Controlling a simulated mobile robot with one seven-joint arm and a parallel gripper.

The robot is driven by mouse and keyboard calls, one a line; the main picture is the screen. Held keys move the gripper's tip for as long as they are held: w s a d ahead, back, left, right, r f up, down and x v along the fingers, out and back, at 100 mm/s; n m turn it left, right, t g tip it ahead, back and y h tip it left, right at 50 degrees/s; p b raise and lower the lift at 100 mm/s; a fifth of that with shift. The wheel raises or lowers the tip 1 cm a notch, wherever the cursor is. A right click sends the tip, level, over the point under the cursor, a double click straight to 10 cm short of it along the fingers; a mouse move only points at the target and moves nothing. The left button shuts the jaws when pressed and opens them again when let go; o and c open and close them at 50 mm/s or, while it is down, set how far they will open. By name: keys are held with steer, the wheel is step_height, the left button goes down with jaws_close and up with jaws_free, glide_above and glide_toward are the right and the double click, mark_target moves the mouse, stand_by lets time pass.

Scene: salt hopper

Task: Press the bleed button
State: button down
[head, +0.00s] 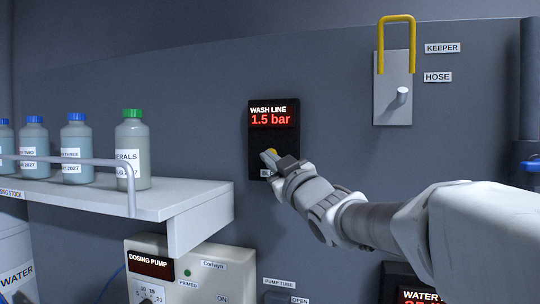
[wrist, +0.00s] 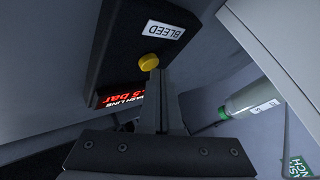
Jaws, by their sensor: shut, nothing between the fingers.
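The bleed button is a small round yellow button (wrist: 149,61) on a black panel, beside a white BLEED label (wrist: 163,30) in the wrist view. In the head view the black wash line panel (head: 260,139) hangs on the grey wall, and its red display reads 1.5 bar. The yellow button (head: 271,152) is partly hidden there by my gripper (head: 270,160). My gripper is shut and empty. In the wrist view its fingertips (wrist: 153,72) are right at the button's edge; I cannot tell whether they touch it or stand just short of it.
A white shelf (head: 200,197) with a rail and several capped bottles is at the left. A dosing pump (head: 190,268) is below it. A yellow keeper (head: 397,18) and a peg plate (head: 393,110) are on the wall at the upper right. The wall around the panel is clear.

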steer(key=shift+w+d, duration=0.15)
steer(key=shift+w, duration=0.3)
stand_by(0.4)
steer(key=shift+s, duration=0.1)
steer(key=shift+s+a+b, duration=0.3)
steer(key=shift+s+b, duration=0.3)
steer(key=shift+s, duration=0.2)
steer(key=s+b, duration=0.1)
steer(key=s+a+b, duration=0.1)
steer(key=s, duration=0.1)
steer(key=s+b, duration=0.1)
steer(key=shift+s+a, duration=0.25)
steer(key=shift+s, duration=0.15)
stand_by(0.6)
